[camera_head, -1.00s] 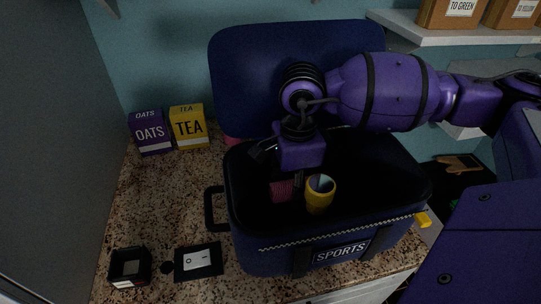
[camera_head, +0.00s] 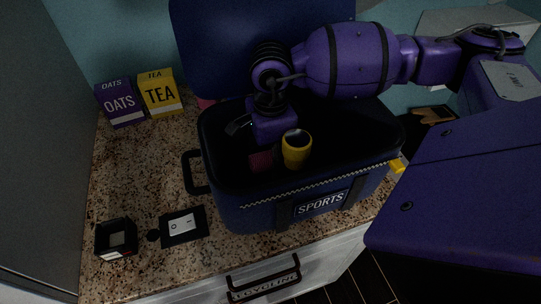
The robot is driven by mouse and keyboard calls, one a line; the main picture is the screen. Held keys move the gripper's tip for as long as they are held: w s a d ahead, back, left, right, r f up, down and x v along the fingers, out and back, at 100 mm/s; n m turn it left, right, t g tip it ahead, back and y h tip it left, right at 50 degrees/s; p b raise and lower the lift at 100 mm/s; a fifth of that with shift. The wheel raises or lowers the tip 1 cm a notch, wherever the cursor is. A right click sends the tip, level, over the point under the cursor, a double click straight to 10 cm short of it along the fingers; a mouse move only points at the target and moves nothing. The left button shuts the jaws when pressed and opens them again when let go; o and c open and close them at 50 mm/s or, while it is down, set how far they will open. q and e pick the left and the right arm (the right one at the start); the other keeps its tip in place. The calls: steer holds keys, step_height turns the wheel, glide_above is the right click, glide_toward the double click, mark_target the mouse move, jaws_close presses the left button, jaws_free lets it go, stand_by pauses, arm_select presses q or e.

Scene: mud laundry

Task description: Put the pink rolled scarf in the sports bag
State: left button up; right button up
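The navy sports bag (camera_head: 255,213) stands on the counter with its lid (camera_head: 222,45) raised at the back. Inside it, a dark pink thing (camera_head: 261,162), probably the rolled scarf, lies beside a yellow cup-like thing (camera_head: 297,149). My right gripper (camera_head: 256,142) reaches in over the bag's opening, just above the pink thing. One finger sticks out to the left, apart from the palm, and the gripper looks open. The other fingertip is hard to see against the dark interior. My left gripper is not in view.
A purple oats box (camera_head: 120,103) and a yellow tea box (camera_head: 160,95) stand at the back left. A small black box (camera_head: 116,238) and a dark card-like item (camera_head: 184,226) lie at the front left. A bit of pink (camera_head: 205,102) shows behind the bag.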

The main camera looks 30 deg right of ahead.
step_height(320, 180, up, 12)
steer(key=shift+r+b, duration=0.2)
steer(key=shift+b, duration=0.1)
stand_by(0.3)
stand_by(1.0)
